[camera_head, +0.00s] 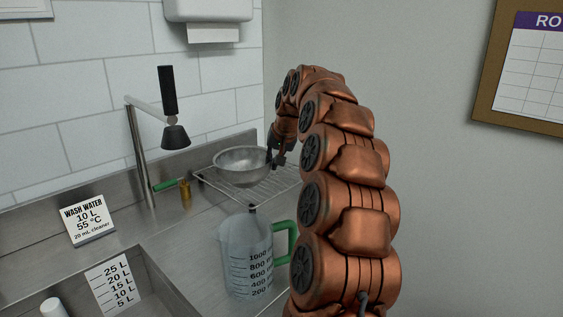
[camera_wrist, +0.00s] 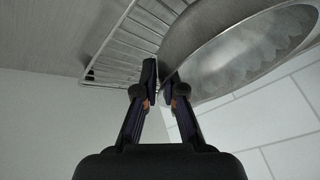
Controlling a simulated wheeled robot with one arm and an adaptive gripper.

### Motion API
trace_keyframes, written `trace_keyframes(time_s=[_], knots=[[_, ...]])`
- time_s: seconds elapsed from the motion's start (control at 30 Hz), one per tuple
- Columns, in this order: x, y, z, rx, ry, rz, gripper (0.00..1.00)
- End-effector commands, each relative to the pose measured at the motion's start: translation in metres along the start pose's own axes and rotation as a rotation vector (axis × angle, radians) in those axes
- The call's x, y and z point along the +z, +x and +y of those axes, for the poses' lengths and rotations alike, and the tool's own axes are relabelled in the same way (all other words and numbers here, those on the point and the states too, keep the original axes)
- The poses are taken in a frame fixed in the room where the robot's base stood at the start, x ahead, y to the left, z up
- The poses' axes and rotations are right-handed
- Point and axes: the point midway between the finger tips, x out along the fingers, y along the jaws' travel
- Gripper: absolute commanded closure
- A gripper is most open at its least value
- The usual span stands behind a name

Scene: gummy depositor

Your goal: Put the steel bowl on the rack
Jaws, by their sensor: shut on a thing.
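The steel bowl (camera_head: 243,164) is upright at the wire rack (camera_head: 268,184), over its back left part, in the head view. I cannot tell whether its base touches the wires. My gripper (camera_head: 275,157) is at the bowl's right rim. In the wrist view the fingers of my gripper (camera_wrist: 161,82) are close together with the rim of the bowl (camera_wrist: 215,45) at their tips, shut on it. The rack (camera_wrist: 130,45) shows beside the bowl there. The bowl's underside is hidden.
A measuring jug (camera_head: 247,258) with a green handle stands in front of the rack. A tiled wall stands behind.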

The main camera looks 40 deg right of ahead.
Motion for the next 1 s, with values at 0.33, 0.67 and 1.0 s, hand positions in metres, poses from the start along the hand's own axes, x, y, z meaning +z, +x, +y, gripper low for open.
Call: trace_keyframes(time_s=[0.33, 0.67, 1.0], knots=[[-0.035, 0.014, 0.016, 0.001, 0.001, 0.004, 1.00], [-0.061, 0.026, 0.028, 0.001, 0.000, 0.004, 1.00], [-0.078, 0.034, 0.036, 0.001, 0.001, 0.004, 1.00]])
